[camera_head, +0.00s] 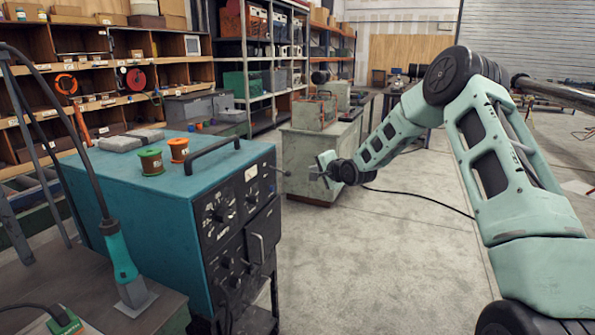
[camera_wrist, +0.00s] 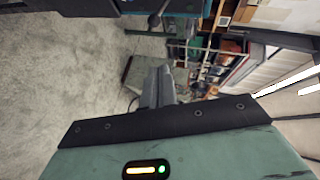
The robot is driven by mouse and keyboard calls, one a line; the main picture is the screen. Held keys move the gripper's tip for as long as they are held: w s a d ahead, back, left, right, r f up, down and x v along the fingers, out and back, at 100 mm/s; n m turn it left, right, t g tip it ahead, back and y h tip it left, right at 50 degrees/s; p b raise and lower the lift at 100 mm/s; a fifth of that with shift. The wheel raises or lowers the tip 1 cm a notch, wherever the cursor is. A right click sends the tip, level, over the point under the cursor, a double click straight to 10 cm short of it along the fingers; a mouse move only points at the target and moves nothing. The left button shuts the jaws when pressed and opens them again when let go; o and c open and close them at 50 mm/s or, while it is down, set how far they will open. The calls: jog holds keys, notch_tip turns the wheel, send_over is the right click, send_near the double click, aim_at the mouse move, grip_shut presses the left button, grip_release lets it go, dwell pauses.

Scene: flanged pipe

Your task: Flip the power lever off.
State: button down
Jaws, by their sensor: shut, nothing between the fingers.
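The power lever (camera_head: 279,170) is a short thin rod with a rounded end. It sticks out to the right from the upper front panel of the teal machine (camera_head: 205,186). In the wrist view a dark lever with a round knob (camera_wrist: 154,20) shows at the top edge, beside the machine's edge (camera_wrist: 75,6). My gripper (camera_head: 313,175) is shut and empty. In the head view it appears just right of the lever's end, with a small gap between them. In the wrist view the closed fingers (camera_wrist: 158,84) point up the picture, below the knob and apart from it.
A green spool (camera_head: 151,161), an orange spool (camera_head: 179,150) and a dark handle (camera_head: 212,153) are on the machine's top. A grey-green cabinet (camera_head: 309,160) stands behind my gripper. The concrete floor (camera_head: 345,265) right of the machine is mostly clear, with a black cable (camera_head: 420,196) lying across it.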

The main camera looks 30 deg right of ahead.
jog(key=w+a+f+p, duration=0.3)
jog(key=w, duration=0.4)
jog(key=shift+a+f, duration=0.1)
jog(key=shift+f, duration=0.05)
notch_tip(320, 180, down, 3)
jog(key=t+b, duration=0.1)
jog(key=b, duration=0.5)
jog(key=shift+w+a+r+m, duration=0.1)
jog(key=shift+w+r+m, duration=0.1)
jog(key=shift+m, duration=0.1)
jog(key=shift+s, duration=0.1)
